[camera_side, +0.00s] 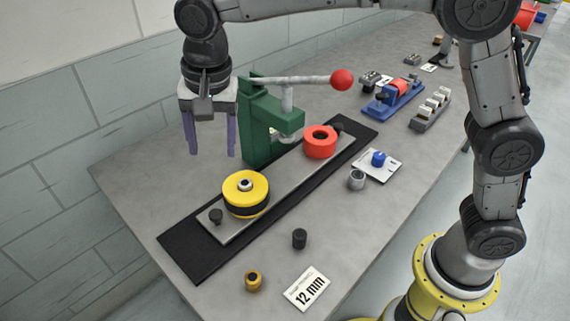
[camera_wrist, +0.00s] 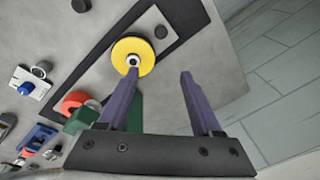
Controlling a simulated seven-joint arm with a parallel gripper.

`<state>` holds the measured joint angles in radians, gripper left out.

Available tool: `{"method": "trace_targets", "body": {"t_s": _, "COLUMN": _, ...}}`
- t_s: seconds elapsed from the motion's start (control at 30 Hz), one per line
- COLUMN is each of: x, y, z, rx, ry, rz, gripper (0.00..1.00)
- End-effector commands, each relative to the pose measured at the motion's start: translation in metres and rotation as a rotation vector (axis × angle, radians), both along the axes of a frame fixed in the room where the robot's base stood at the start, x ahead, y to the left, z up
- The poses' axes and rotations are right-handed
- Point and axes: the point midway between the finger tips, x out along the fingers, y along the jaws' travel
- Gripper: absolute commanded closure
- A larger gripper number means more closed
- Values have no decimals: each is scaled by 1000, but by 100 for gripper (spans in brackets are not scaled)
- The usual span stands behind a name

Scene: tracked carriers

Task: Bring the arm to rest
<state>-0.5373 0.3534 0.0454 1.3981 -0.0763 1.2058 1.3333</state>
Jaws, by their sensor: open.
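My gripper (camera_side: 212,146) hangs above the far left side of the table, beside the green press, with its two purple fingers pointing down. In the wrist view my gripper (camera_wrist: 160,80) has its fingers wide apart and nothing between them. My arm arches over the table from its yellow base at the right. The gripper is apart from the yellow disc and from the table in the side view.
A green press (camera_side: 262,125) with a red-knobbed lever stands at the plate's far side. A yellow disc (camera_side: 246,203) and a red ring (camera_side: 320,151) sit on the grey plate (camera_side: 282,180). A "12 mm" card (camera_side: 306,290) lies in front. Blue fixture (camera_side: 393,100) stands behind.

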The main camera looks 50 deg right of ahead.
Motion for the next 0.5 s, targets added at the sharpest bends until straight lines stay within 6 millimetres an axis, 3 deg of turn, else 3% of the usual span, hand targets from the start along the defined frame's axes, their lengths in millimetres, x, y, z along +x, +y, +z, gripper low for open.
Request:
{"method": "trace_targets", "body": {"t_s": 0.1, "x": -16, "y": -23, "z": 24, "rx": 14, "ry": -147, "rz": 24, "gripper": 34}}
{"method": "trace_targets", "body": {"t_s": 0.3, "x": -46, "y": -57, "z": 51, "rx": 43, "ry": -388, "rz": 93, "gripper": 34}}
{"method": "trace_targets", "body": {"t_s": 0.5, "x": -91, "y": -106, "z": 62, "rx": 29, "ry": -563, "rz": 210, "gripper": 34}}
